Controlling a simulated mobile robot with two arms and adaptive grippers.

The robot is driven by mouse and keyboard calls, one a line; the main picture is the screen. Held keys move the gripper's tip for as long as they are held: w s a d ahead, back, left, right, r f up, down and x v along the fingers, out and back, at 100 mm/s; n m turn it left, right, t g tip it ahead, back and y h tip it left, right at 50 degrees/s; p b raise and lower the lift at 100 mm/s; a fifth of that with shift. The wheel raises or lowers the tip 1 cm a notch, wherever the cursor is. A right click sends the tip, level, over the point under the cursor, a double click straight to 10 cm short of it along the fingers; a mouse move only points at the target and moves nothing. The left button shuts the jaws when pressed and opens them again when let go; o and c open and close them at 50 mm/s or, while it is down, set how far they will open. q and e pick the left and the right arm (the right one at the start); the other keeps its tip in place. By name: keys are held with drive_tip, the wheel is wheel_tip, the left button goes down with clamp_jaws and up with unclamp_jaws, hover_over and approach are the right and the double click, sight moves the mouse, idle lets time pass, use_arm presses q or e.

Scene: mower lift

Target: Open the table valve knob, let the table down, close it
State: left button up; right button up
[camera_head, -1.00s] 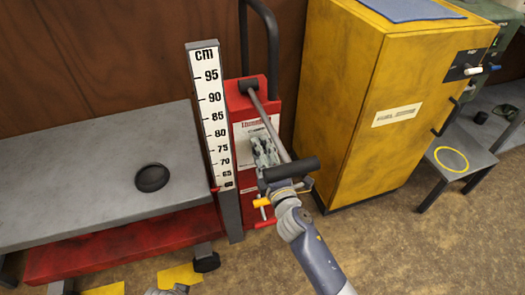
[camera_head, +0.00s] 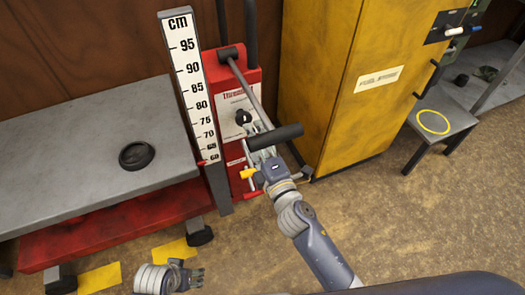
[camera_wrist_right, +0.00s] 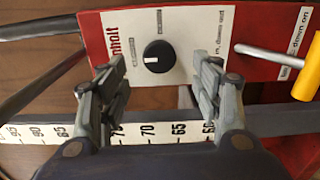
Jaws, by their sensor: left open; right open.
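The black valve knob (camera_head: 243,117) is on the white panel of the red lift column; its white mark points left in the right wrist view (camera_wrist_right: 159,56). My right gripper (camera_head: 262,150) is open just in front of and below the knob, which shows between its fingers and appears untouched. The grey table top (camera_head: 60,135) is at left over a red base (camera_head: 110,228). My left gripper (camera_head: 190,275) is open and empty, low over the floor in front of the table.
A black round object (camera_head: 137,155) lies on the table. A grey lever with a black grip (camera_head: 275,136) slants down in front of the column. A yellow-ended handle (camera_wrist_right: 312,70) is beside the panel. A yellow cabinet (camera_head: 330,90) stands right of the column; floor in front is clear.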

drive_tip(key=shift+v, duration=2.5)
drive_tip(key=shift+w, duration=0.1)
drive_tip(key=s+d+f+m+g+h, duration=0.3)
drive_tip(key=s+d+f+m+g, duration=0.25)
drive_tip(key=d+f+m, duration=0.4)
drive_tip(key=s+d+f+m+g+h, duration=0.4)
drive_tip(key=s+d+f+m, duration=0.2)
drive_tip(key=f, duration=0.6)
use_arm(q)
drive_tip(key=s+a+f+g+p, duration=0.1)
drive_tip(key=s+f+p, duration=0.3)
drive_tip(key=s+p, duration=0.5)
drive_tip(key=s+a+f+p, duration=0.2)
drive_tip(key=s+f+p, duration=0.2)
drive_tip(key=s+p, duration=0.5)
drive_tip(key=shift+s+a+f+g+p, duration=0.3)
drive_tip(key=shift+s+g, duration=0.1)
drive_tip(key=shift+s, duration=0.65)
use_arm(e)
drive_tip(key=s+d+f+m+g, duration=0.1)
drive_tip(key=s+f, duration=0.3)
drive_tip(key=s, duration=0.6)
drive_tip(key=s+d+f+m+g+y, duration=0.1)
drive_tip(key=s+f+g, duration=0.2)
drive_tip(key=s, duration=0.7)
drive_tip(key=s+d+f+m+g, duration=0.1)
drive_tip(key=s+d+f+g, duration=0.1)
drive_tip(key=s+f, duration=0.4)
drive_tip(key=s, duration=0.4)
drive_tip(key=shift+m+g, duration=0.35)
